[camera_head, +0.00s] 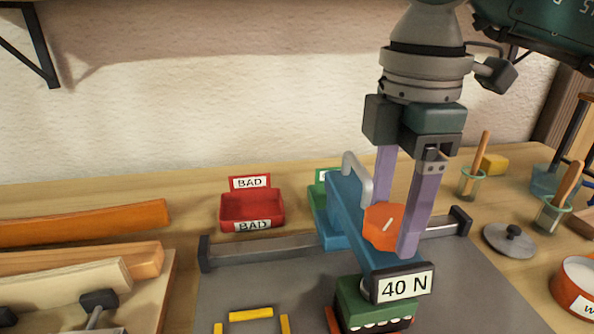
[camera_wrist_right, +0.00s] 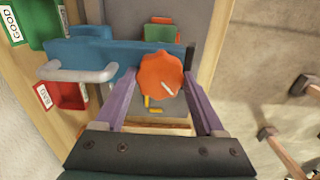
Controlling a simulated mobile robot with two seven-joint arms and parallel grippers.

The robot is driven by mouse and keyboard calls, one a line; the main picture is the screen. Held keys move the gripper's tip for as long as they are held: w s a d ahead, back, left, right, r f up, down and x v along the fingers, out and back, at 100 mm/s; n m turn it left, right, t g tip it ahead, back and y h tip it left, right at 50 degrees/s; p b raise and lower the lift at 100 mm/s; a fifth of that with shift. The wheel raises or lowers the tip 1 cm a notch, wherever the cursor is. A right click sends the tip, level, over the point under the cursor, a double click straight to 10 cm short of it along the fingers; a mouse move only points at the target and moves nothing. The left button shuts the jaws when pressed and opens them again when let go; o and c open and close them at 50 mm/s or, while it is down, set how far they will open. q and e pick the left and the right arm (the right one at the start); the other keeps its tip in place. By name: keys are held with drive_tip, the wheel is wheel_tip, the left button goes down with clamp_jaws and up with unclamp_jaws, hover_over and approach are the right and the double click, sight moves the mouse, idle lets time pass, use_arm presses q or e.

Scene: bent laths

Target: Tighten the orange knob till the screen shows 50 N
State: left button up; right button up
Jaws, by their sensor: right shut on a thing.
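The orange knob (camera_head: 383,228) sits on top of a blue clamp bar (camera_head: 345,212) with a grey handle. My right gripper (camera_head: 396,235) reaches down from above, its two purple fingers closed on the knob's sides. In the right wrist view the knob (camera_wrist_right: 160,75) lies between the fingertips, and a pale mark shows on its top. The screen (camera_head: 403,286) at the bar's near end reads 40 N. A green block (camera_head: 372,305) with white bumps is below the screen. My left gripper is not in view.
A red BAD bin (camera_head: 252,210) stands left of the bar, and a green bin (camera_head: 317,205) stands partly behind it. Wooden laths (camera_head: 80,225) lie at the left. Glass pots with brushes (camera_head: 472,182) and a grey lid (camera_head: 509,240) stand at the right.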

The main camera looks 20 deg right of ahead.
sight(392, 217)
drive_tip(key=o, duration=1.3)
drive_tip(key=shift+o, duration=0.2)
wheel_tip(392, 217, up, 10)
